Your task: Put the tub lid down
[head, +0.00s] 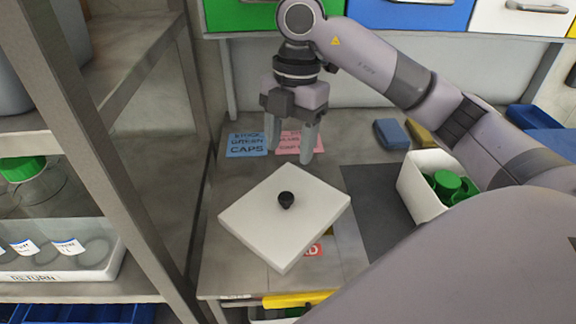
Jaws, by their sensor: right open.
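The tub lid (258,208) is a white square plate with a small black knob (286,200) in its middle. It lies turned at an angle on the left part of the workbench and covers part of a red label. My right gripper (291,153) points down behind the lid, apart from the knob. Its fingers are spread with nothing between them. My left gripper is not in the head view.
A blue note (246,144) and a pink note (299,142) lie behind the lid. A white tub (411,185) with green caps stands right of the dark mat (371,200). A metal shelf post (120,165) and a return tray (60,271) are at left.

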